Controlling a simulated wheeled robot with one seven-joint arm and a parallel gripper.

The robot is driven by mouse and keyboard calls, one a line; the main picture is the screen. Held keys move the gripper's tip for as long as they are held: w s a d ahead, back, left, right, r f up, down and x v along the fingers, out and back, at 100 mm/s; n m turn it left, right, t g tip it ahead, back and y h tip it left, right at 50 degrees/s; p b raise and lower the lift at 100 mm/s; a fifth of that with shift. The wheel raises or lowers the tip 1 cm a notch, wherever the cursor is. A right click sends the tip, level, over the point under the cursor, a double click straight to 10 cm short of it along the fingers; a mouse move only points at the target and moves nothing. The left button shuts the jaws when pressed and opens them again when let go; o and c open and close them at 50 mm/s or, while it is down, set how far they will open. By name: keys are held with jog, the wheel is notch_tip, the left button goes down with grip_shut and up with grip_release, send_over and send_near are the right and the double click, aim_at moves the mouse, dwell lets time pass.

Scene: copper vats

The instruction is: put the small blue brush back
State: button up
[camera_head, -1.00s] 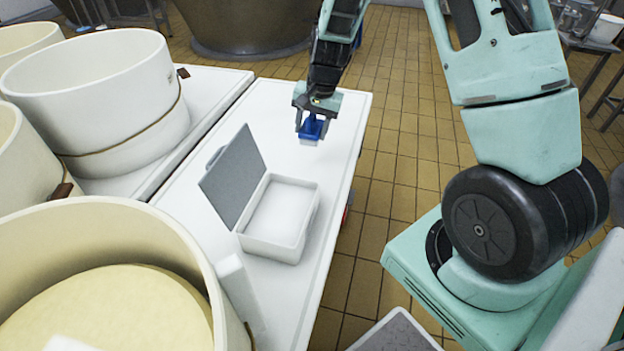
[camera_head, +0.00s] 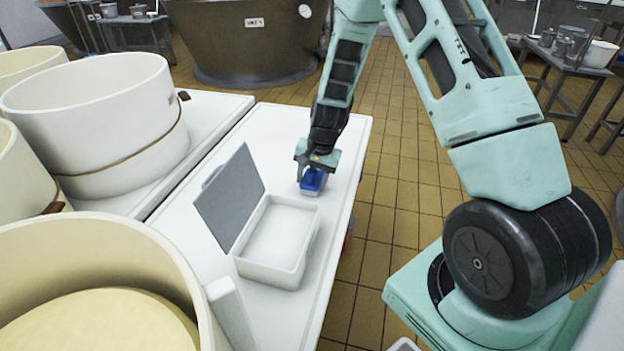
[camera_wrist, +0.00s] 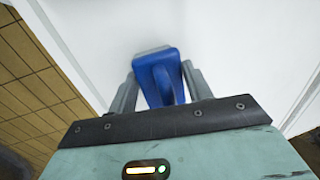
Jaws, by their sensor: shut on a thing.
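The small blue brush (camera_head: 313,181) is in my gripper (camera_head: 311,176), just past the far right corner of the white box. Its body is blue, with a pale bristle side underneath. In the wrist view the blue brush (camera_wrist: 162,75) sits between the two grey fingers of my gripper (camera_wrist: 160,88), which are shut on it. The brush is over the white table top, close to the surface; I cannot tell whether it touches. The open white box (camera_head: 270,268) stands on the table with its grey-lined lid (camera_head: 229,198) raised on the left. The visible inside of the box looks empty.
The white table (camera_head: 283,127) has bare room beyond the box. Large cream tubs (camera_head: 100,120) stand to the left, one close by in front (camera_head: 95,240). A big dark vat (camera_head: 250,45) is at the back. Tiled floor lies to the right.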

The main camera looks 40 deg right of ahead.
aim_at(320, 182)
jog(key=o, duration=0.9)
jog(key=shift+o, duration=0.2)
notch_tip(320, 182, up, 12)
jog(key=s+d+p, duration=0.1)
jog(key=p, duration=0.1)
jog(key=shift+s+d+p, duration=0.2)
jog(key=shift+s+p, duration=0.15)
jog(key=shift+s, duration=0.05)
